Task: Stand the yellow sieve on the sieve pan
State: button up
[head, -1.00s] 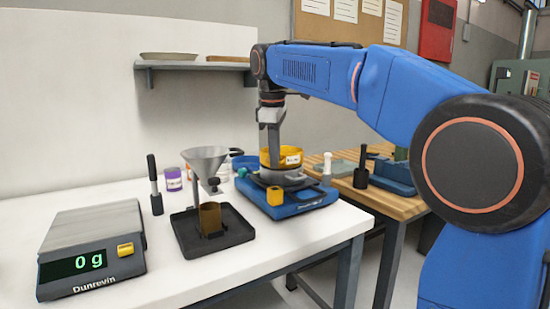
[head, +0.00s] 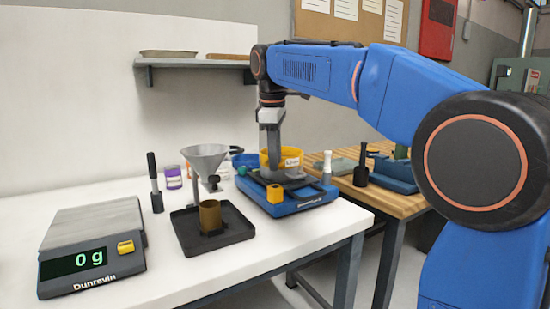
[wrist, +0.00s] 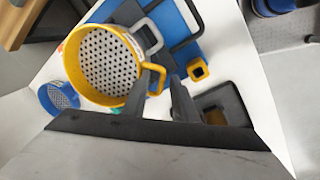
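The yellow sieve (head: 292,160) stands over the grey sieve pan (head: 290,182) on the blue machine base (head: 312,199). It looks upright and in contact with the pan. In the wrist view the sieve (wrist: 72,72) shows its perforated bottom and a yellow loop handle; the pan itself is mostly hidden beneath it, with a grey loop handle (wrist: 151,34) beside. My gripper (head: 273,172) is down at the sieve's near side. In the wrist view my gripper (wrist: 163,82) has its fingers apart, one on each side of the yellow handle's bar, with a gap visible.
A blue sieve (wrist: 60,98) lies next to the yellow one. A funnel stand (head: 206,155) with a brown cup (head: 210,216) on a black tray (head: 242,229) is to the left. A scale (head: 92,245) reads 0 g.

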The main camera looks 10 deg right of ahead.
notch_tip(320, 180, up, 12)
jog(key=s, duration=0.1)
jog(key=shift+s+a+r, duration=0.15)
jog(key=shift+s+a, duration=0.25)
jog(key=shift+a, duration=0.05)
jog(key=s+d+f+m+t, duration=0.1)
jog(key=s+d+f+m, duration=0.25)
jog(key=s+f, duration=0.45)
jog(key=s+d+f+m+t, duration=0.1)
jog(key=s+d+f+m, duration=0.2)
jog(key=s+d+f, duration=0.35)
jog(key=s+d+f+m, duration=0.1)
jog(key=s+f+m, duration=0.2)
jog(key=s+f, duration=0.5)
jog(key=s+d+f+m+t, duration=0.1)
jog(key=s+f+m, duration=0.2)
jog(key=s+f, duration=0.6)
notch_tip(320, 180, down, 9)
jog(key=shift+s+r+y, duration=0.2)
jog(key=shift+s+y, duration=0.1)
jog(key=shift+y, duration=0.1)
jog(key=shift+m, duration=0.25)
